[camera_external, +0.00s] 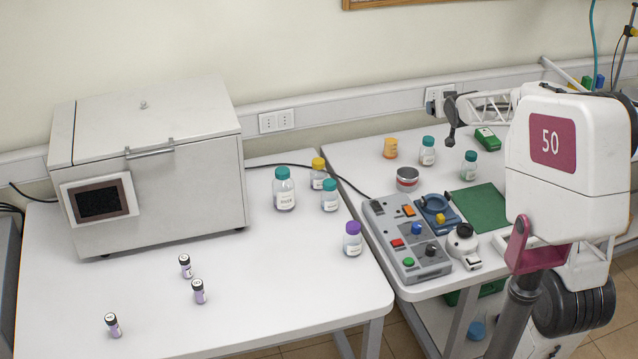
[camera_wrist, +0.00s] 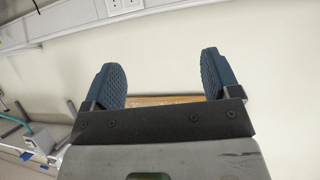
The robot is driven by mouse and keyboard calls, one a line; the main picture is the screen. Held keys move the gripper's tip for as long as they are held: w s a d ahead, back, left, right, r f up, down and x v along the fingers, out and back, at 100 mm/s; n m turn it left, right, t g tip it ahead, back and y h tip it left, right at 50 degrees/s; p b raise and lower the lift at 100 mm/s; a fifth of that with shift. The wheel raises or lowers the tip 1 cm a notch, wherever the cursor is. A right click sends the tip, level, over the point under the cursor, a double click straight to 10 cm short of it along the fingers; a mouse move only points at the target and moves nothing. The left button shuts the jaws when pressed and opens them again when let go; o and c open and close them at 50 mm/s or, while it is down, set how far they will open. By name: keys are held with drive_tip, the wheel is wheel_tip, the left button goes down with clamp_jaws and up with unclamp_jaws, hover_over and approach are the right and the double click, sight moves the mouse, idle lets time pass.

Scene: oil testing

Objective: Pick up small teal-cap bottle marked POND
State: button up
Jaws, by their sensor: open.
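A small teal-cap bottle (camera_external: 330,196) stands upright on the left table, beside a larger teal-cap bottle (camera_external: 284,190). Two more small teal-cap bottles stand on the right table, one (camera_external: 427,152) near the back and one (camera_external: 469,165) by the green mat. The labels are too small for me to tell which reads POND. My gripper (camera_wrist: 160,78) is open and empty in the wrist view, its two dark ridged fingers spread before a bare wall. In the external view its dark finger shows high over the right table, apart from all bottles.
A yellow-cap bottle (camera_external: 317,174) and a purple-cap bottle (camera_external: 352,239) stand near the left table's teal-cap bottles. A white box machine (camera_external: 180,170) fills the back left. A control box (camera_external: 410,250), an orange jar (camera_external: 390,148) and a tin (camera_external: 407,179) occupy the right table.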

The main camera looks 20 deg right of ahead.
drive_tip(key=w+d+f+t, duration=0.1)
drive_tip(key=w+d, duration=0.1)
drive_tip(key=w, duration=0.3)
approach(421, 149)
drive_tip(key=x, duration=0.4)
drive_tip(key=shift+a, duration=0.15)
drive_tip(key=shift+w, duration=0.15)
drive_tip(key=shift+x, duration=1.2)
drive_tip(key=shift+w, duration=0.1)
drive_tip(key=shift+x, duration=2.5)
drive_tip(key=shift+r, duration=0.1)
drive_tip(key=c, duration=1.2)
